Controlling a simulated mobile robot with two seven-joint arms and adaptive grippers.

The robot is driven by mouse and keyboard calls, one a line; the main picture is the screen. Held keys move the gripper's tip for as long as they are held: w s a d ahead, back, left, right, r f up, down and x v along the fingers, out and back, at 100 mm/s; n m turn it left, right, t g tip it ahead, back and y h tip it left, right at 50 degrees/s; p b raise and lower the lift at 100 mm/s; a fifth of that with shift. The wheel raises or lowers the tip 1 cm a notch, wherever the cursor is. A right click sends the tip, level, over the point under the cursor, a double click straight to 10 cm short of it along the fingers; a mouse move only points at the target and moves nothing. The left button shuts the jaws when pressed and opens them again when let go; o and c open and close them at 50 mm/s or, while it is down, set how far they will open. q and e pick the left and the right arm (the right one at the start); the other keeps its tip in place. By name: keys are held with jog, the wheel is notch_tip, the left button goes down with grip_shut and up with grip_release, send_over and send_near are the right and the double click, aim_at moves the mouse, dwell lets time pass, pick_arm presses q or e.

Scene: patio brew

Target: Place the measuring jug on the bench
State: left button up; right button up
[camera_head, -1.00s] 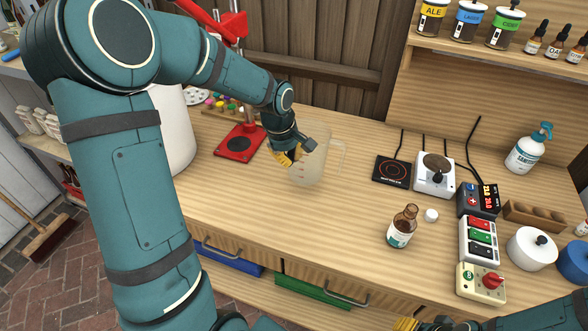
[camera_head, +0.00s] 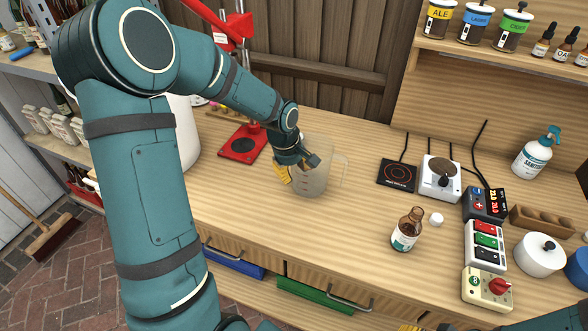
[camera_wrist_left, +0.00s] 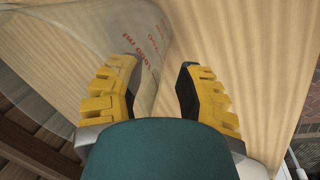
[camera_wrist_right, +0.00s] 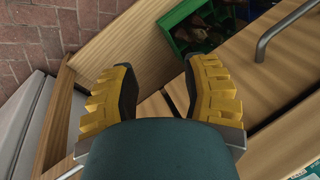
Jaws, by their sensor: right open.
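The clear measuring jug (camera_head: 318,180) stands upright on the wooden bench (camera_head: 345,225), left of the middle. Its handle points right, and red markings show on its wall. In the left wrist view the jug (camera_wrist_left: 150,50) fills the upper left, its wall passing behind the left finger. My left gripper (camera_head: 296,170) is at the jug's left side, with fingers (camera_wrist_left: 158,92) spread apart; whether a finger touches the wall is unclear. My right gripper (camera_wrist_right: 160,92) is open and empty, low in front of the bench, and barely shows in the head view.
A red stand base (camera_head: 243,145) and a white vessel (camera_head: 183,140) are left of the jug. A black hot plate (camera_head: 397,174), a white scale (camera_head: 440,178) and a brown bottle (camera_head: 407,232) are to its right. Bench front between jug and bottle is clear.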

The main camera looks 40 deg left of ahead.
pick_arm(q)
jog(key=shift+r, duration=0.25)
jog(key=p+v, duration=0.2)
jog(key=v, duration=0.9)
jog(key=shift+s+r, duration=0.15)
jog(key=shift+r, duration=0.2)
